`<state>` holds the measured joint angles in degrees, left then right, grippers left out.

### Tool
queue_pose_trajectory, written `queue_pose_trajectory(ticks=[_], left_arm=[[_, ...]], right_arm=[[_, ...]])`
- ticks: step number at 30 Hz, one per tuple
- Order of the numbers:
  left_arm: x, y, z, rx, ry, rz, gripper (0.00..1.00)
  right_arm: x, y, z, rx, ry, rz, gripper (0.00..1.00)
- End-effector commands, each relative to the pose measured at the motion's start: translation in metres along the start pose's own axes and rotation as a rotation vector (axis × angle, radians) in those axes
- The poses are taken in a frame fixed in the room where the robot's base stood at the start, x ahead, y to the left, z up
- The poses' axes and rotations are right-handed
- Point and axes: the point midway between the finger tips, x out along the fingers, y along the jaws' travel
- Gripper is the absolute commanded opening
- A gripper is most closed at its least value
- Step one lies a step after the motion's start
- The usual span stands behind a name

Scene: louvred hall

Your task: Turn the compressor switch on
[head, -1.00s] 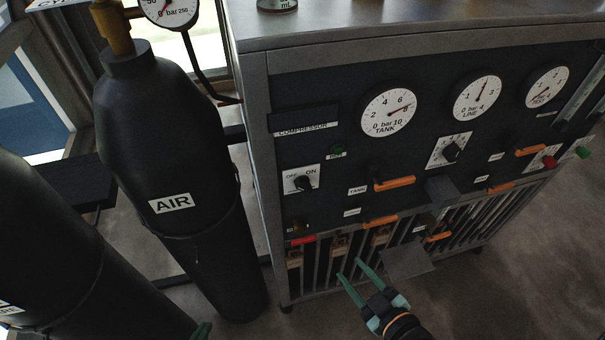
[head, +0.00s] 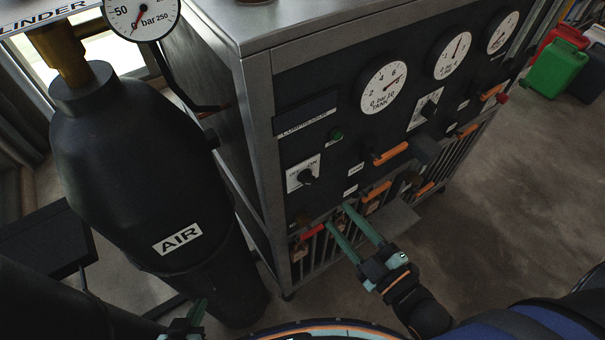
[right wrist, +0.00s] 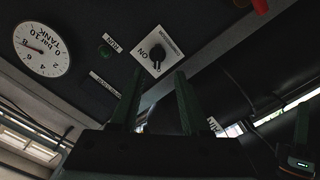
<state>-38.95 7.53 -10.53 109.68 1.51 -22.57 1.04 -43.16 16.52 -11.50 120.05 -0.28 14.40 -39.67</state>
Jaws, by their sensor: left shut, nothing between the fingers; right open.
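The compressor switch is a black knob (head: 306,177) on a white OFF/ON plate (head: 293,184), at the left of the dark panel. I cannot tell which way the knob points. My right gripper (head: 338,214) is open and empty, in front of the panel and below right of the switch. In the right wrist view the knob (right wrist: 156,60) shows just beyond the gap between the open fingers (right wrist: 159,76), apart from them. My left gripper (head: 198,308) is shut and empty at the bottom edge, in front of the air cylinder, partly cut off.
A black AIR cylinder (head: 130,165) stands left of the cabinet (head: 255,150). Orange-handled valves (head: 391,154) and a red handle (head: 312,231) are nearby. Floor is clear on the right, with a green bin (head: 548,68) behind.

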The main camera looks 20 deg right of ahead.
Motion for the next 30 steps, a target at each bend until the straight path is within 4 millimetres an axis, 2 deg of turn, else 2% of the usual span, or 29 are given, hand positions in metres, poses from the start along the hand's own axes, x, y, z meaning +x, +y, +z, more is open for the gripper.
queue_pose_trajectory(ticks=[5, 10, 21, 29, 30], left_arm=[[0.0, 0.0, 0.0, -0.001, 0.0, 0.0, 0.0], [0.0, 0.0, 0.0, -0.001, 0.0, 0.0, 0.0], [0.0, 0.001, 0.0, -0.001, 0.0, 0.001, 0.0], [0.009, 0.0, 0.01, -0.001, 0.0, 0.001, 0.0], [0.007, 0.0, 0.008, -0.001, -0.001, 0.001, 0.0]], right_arm=[[0.0, 0.003, -0.004, -0.021, 0.017, 0.009, 0.46], [0.009, 0.004, -0.005, -0.023, 0.019, 0.011, 0.46], [0.059, 0.005, -0.006, -0.022, 0.02, 0.013, 0.46], [0.095, 0.003, -0.004, -0.021, 0.019, 0.013, 0.46], [0.092, 0.004, -0.005, -0.021, 0.016, 0.009, 0.46]])
